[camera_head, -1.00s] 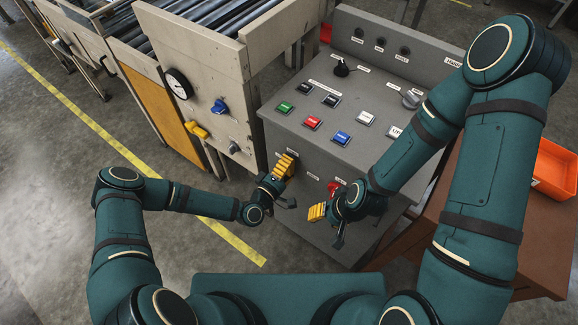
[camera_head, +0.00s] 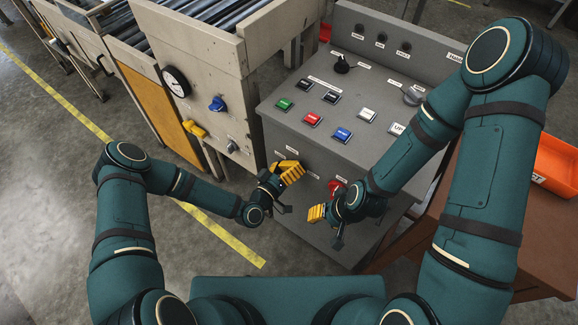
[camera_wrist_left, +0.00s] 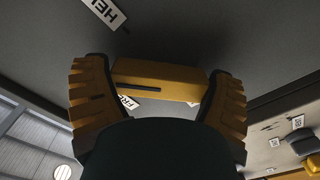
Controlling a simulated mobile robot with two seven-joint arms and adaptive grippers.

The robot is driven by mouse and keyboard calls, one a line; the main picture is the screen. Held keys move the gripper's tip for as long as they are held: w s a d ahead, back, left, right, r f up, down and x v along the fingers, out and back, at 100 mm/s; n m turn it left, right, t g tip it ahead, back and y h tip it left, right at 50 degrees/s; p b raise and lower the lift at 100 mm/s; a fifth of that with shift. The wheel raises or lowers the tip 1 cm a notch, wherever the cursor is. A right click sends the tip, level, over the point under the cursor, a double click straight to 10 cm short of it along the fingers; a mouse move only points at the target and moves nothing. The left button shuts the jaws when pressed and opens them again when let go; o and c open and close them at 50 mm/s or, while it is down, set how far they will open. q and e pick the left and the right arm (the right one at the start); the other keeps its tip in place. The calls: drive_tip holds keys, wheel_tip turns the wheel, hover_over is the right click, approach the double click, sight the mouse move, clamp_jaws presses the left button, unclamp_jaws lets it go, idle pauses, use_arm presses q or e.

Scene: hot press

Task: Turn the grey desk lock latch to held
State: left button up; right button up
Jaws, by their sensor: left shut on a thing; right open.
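The lock latch (camera_wrist_left: 160,80) is a yellow bar with a dark line along its left part, on the grey desk's (camera_head: 320,95) front panel. In the left wrist view it lies nearly level between my left gripper's yellow fingers (camera_wrist_left: 157,90), which are shut on its two ends. A label reading HEL… (camera_wrist_left: 103,12) is above its left end; a partly covered label starting FR (camera_wrist_left: 128,102) is just below. In the head view my left gripper (camera_head: 290,173) is against the desk front and hides the latch. My right gripper (camera_head: 327,226) is open and empty, in front of the desk.
A red knob (camera_head: 335,187) is on the desk front, close behind my right gripper. Several coloured buttons, such as a red one (camera_head: 312,119), cover the desk top. A roller press frame (camera_head: 213,60) stands left. An orange bin (camera_head: 556,165) is at right.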

use_arm(q)
drive_tip(key=m, duration=0.4)
drive_tip(key=shift+f+m+b, duration=0.1)
drive_tip(key=shift+m+b, duration=0.2)
drive_tip(key=shift+m, duration=1.9)
drive_tip(key=shift+f, duration=0.1)
drive_tip(key=o, duration=0.9)
drive_tip(key=shift+s, duration=0.15)
drive_tip(key=v, duration=1.1)
drive_tip(key=shift+s+a, duration=0.25)
drive_tip(key=shift+s, duration=0.05)
